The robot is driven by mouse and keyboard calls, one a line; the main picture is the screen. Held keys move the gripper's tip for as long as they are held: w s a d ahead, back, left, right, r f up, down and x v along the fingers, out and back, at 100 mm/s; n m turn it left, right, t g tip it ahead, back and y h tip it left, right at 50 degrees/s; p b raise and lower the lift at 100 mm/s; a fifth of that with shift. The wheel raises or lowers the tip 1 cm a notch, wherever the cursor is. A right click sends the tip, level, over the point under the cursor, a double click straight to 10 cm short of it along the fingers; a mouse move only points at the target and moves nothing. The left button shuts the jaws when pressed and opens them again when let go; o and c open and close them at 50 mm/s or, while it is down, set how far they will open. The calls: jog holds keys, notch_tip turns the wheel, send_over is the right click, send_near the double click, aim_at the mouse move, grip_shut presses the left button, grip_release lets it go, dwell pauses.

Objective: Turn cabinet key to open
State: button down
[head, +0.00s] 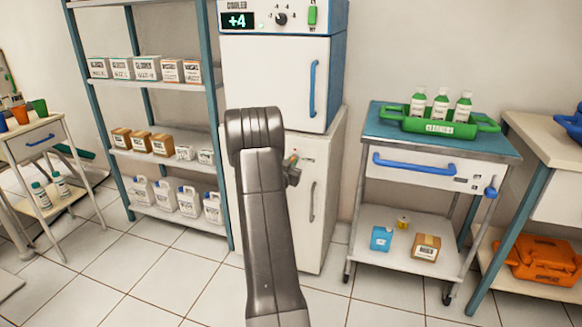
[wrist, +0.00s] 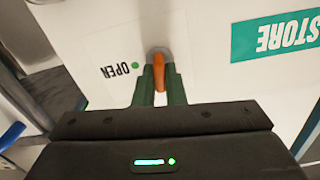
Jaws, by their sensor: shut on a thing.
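The white cabinet (head: 318,190) stands under the cooler in the head view, with a grey vertical handle on its door. My arm covers part of its front. In the wrist view the cabinet face (wrist: 100,40) fills the top, with an "OPEN" label and green dot left of the key. The orange key (wrist: 158,75) sits in a round grey lock. My gripper (wrist: 159,84) has its two green fingers on either side of the key, shut on it. In the head view my gripper (head: 291,165) is mostly hidden behind my arm.
The cooler (head: 265,75) sits on the cabinet. A shelf rack (head: 150,85) with boxes and jugs stands close on the left. A wheeled cart (head: 440,150) with a green tray (head: 415,124) stands on the right. Some tiled floor is clear in front.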

jog(key=m+b, duration=0.7)
jog(key=m, duration=0.9)
jog(key=shift+d+f, duration=0.1)
jog(key=shift+f, duration=0.05)
jog(key=shift+m, duration=0.3)
jog(key=c, duration=1.5)
grip_release()
jog(key=shift+s, duration=0.15)
